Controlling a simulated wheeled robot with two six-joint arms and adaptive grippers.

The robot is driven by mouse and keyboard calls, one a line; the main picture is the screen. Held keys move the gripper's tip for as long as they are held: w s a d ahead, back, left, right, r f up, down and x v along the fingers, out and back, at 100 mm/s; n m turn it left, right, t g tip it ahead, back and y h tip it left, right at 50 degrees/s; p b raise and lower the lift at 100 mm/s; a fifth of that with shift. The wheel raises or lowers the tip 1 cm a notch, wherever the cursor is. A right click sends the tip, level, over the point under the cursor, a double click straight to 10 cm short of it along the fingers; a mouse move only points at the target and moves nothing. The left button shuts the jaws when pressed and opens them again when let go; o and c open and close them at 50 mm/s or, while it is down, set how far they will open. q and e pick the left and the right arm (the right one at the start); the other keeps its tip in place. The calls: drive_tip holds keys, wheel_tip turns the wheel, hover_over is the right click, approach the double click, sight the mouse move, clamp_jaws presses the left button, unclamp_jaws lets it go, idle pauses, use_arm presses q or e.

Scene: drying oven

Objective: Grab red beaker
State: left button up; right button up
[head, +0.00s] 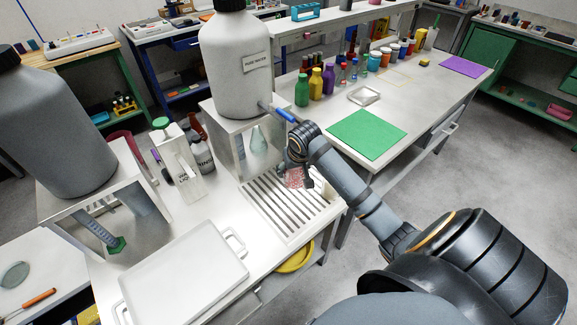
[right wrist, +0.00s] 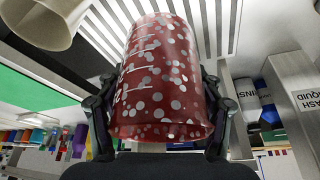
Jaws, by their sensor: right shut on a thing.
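The red beaker (head: 294,178) is see-through, with white speckles and white graduation marks. It is in the middle of the head view, over or on the slotted drain tray (head: 262,200); I cannot tell whether it touches the slats. In the right wrist view the beaker (right wrist: 158,75) fills the middle. My right gripper (head: 302,172) has its fingers on both sides of the beaker and is shut on it. In the right wrist view the gripper (right wrist: 160,105) shows a dark finger at each side of it. My left gripper is not in view.
A large pure water jug (head: 238,85) stands on a white stand behind the tray. A green mat (head: 366,134) and several coloured bottles are to the right. A white tray (head: 185,280) and a dark-capped jug (head: 50,130) are at the left. Wash bottles (head: 200,153) stand left of the stand.

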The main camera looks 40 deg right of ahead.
sight(299, 173)
drive_tip(key=shift+s+a+r, duration=0.15)
drive_tip(key=shift+s+r, duration=0.15)
drive_tip(key=shift+s, duration=0.4)
drive_tip(key=shift+s+a+r, duration=0.15)
drive_tip(key=shift+s+r, duration=0.2)
drive_tip(key=shift+s, duration=0.3)
drive_tip(key=shift+s+a+r, duration=0.15)
drive_tip(key=shift+s+r, duration=0.15)
drive_tip(key=shift+s, duration=0.4)
